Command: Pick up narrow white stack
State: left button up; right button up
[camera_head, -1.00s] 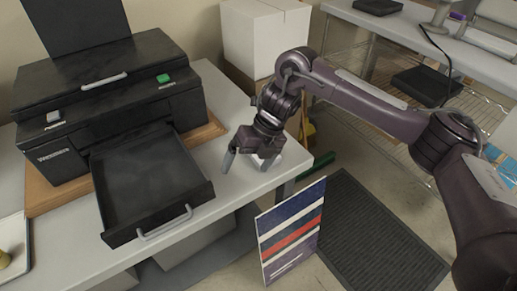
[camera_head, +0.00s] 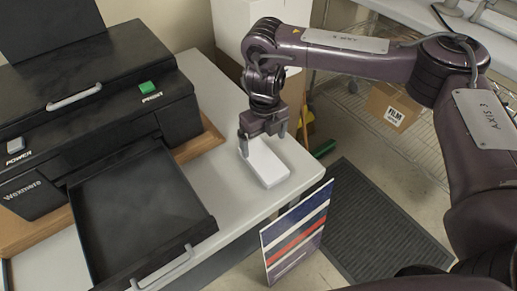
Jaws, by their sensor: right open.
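The narrow white stack (camera_head: 265,164) lies flat on the light grey table, near its right edge and to the right of the printer. My right gripper (camera_head: 263,144) points down at the far end of the stack. Its fingers are apart, one at the left side of the stack and one near its far right side. Whether the fingers touch the stack I cannot tell. My left gripper is not in view.
A black printer (camera_head: 95,110) with its tray (camera_head: 140,215) pulled out fills the left of the table (camera_head: 215,100). A striped board (camera_head: 294,235) stands by the table's front right edge. A dark mat (camera_head: 375,225) lies on the floor. A white box (camera_head: 240,25) and a wire shelf are behind.

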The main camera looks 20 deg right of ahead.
aim_at(265, 161)
jog(key=f, duration=0.1)
jog(key=s+f+p, duration=0.1)
jog(key=f, duration=0.1)
jog(key=shift+s, duration=0.1)
notch_tip(265, 161, down, 3)
jog(key=shift+d+r+p, duration=0.1)
jog(key=shift+p, duration=0.6)
jog(key=shift+f, duration=0.7)
jog(key=c, duration=0.9)
jog(key=shift+c, duration=1.3)
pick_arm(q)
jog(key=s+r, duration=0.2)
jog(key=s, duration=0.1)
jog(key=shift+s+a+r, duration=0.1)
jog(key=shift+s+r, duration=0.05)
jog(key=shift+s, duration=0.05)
pick_arm(e)
jog(key=shift+c, duration=0.3)
jog(key=shift+w+r, duration=0.15)
jog(key=shift+w, duration=0.05)
